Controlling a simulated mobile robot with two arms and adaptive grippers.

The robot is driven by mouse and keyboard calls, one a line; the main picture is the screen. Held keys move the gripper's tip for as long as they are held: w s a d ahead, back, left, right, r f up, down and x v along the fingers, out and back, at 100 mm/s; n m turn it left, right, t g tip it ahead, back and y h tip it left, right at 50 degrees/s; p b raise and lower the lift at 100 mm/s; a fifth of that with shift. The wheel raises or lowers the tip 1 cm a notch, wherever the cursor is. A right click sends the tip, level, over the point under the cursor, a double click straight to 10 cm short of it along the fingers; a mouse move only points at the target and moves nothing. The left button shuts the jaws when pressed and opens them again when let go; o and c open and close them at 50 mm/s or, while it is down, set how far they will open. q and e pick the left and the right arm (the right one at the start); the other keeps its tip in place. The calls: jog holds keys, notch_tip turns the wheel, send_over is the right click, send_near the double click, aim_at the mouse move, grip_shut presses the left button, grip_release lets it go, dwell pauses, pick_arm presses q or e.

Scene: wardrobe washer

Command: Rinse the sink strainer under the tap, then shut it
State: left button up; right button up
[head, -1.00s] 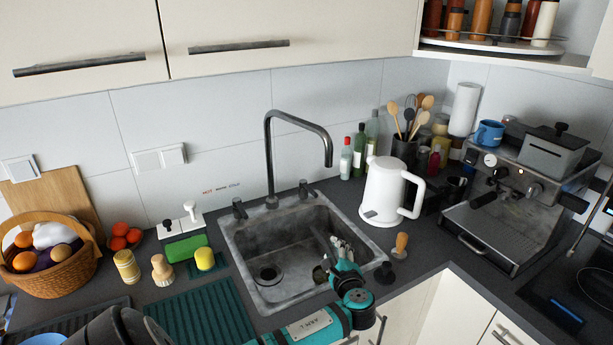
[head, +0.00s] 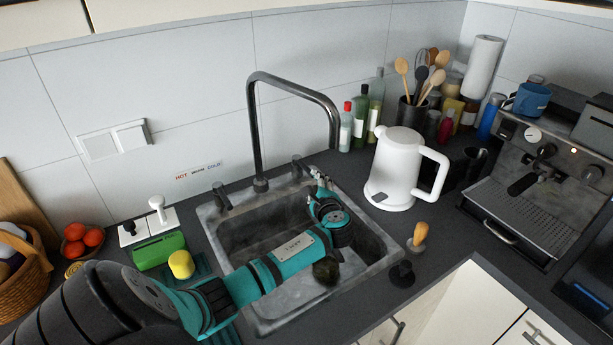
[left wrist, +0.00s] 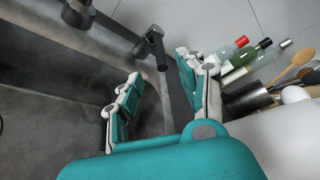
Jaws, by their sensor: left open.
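The tap (head: 262,130) arches over the grey sink (head: 375,262); no stream shows at its spout (head: 334,140). A left tap handle (head: 221,196) and a right tap handle (head: 297,163) stand behind the basin. My left gripper (head: 319,178) is open and empty at the sink's back right, just beside the right handle. In the left wrist view the right handle (left wrist: 151,46) appears beyond and between the open fingertips. A dark round object (head: 326,271) in the basin, partly behind my arm, may be the strainer; I cannot be sure. My right gripper is not in view.
A white kettle (head: 392,175) stands right of the sink, close to my gripper. A wooden-handled tool (head: 419,236) and a black plug-like piece (head: 402,273) are on the right counter.

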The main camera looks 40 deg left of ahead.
aim_at(308, 172)
pick_arm(q)
jog(key=b+x, duration=0.2)
jog(key=x, duration=0.1)
jog(key=b+x, duration=0.3)
jog(key=x, duration=0.1)
jog(key=b+x, duration=0.2)
jog(key=x, duration=0.1)
jog(key=shift+w+a+f+b, duration=0.2)
jog(key=shift+a+f+b, duration=0.05)
jog(key=shift+f+b, duration=0.15)
jog(key=shift+w+a, duration=0.25)
jog(key=shift+a, duration=0.15)
jog(key=shift+r, duration=0.15)
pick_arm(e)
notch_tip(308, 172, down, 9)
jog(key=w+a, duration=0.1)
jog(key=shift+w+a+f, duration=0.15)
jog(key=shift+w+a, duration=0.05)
pick_arm(q)
jog(key=shift+c, duration=0.4)
grip_shut()
